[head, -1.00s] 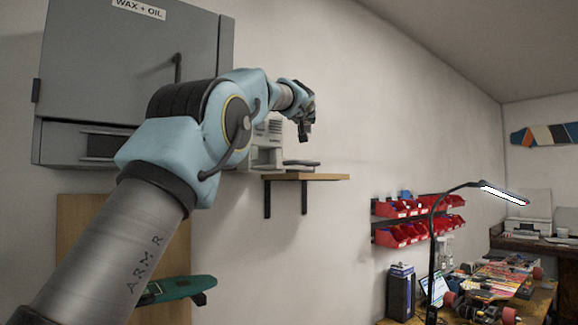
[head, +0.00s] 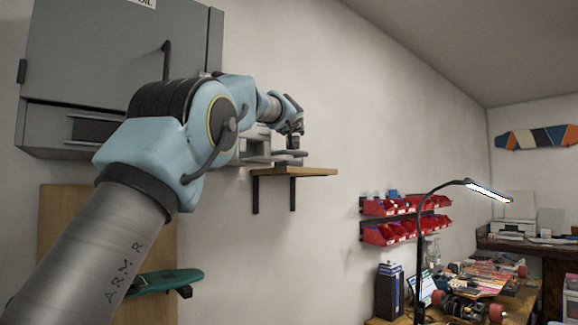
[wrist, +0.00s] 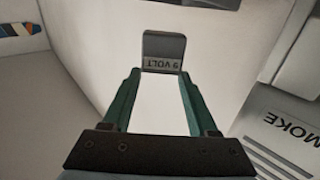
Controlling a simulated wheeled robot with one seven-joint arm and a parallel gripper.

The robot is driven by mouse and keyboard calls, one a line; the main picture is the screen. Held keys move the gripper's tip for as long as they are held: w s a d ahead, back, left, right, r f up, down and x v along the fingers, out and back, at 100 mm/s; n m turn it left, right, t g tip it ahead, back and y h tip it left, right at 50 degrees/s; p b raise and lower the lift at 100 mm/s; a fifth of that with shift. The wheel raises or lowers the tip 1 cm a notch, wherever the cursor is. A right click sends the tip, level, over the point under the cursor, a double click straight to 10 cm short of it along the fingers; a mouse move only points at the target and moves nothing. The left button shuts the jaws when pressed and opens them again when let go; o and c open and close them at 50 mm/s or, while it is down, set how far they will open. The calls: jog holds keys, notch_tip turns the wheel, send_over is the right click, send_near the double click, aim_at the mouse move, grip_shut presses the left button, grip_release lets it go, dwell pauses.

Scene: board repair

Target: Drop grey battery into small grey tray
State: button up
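The grey battery (wrist: 164,51), marked 9 VOLT, is between the two green fingertips of my gripper (wrist: 163,72) in the wrist view. The fingers touch its sides. In the head view my gripper (head: 295,138) points down just above the wall shelf, and the battery is too small to make out. A low grey, tray-like piece (head: 288,153) sits on the shelf under my gripper. I cannot tell whether my gripper touches it. The inside of this piece is not visible.
The wooden shelf (head: 310,171) holds a grey device (head: 255,147) partly behind my arm. A grey panel marked SMOKE (wrist: 285,125) is at the right of the wrist view. A grey cabinet (head: 110,50) hangs left. Red bins (head: 400,220) and a lamp (head: 425,240) stand right.

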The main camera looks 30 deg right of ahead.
jog(key=o, duration=0.4)
notch_tip(320, 180, up, 10)
jog(key=p, duration=0.4)
dwell(0.3)
dwell(0.4)
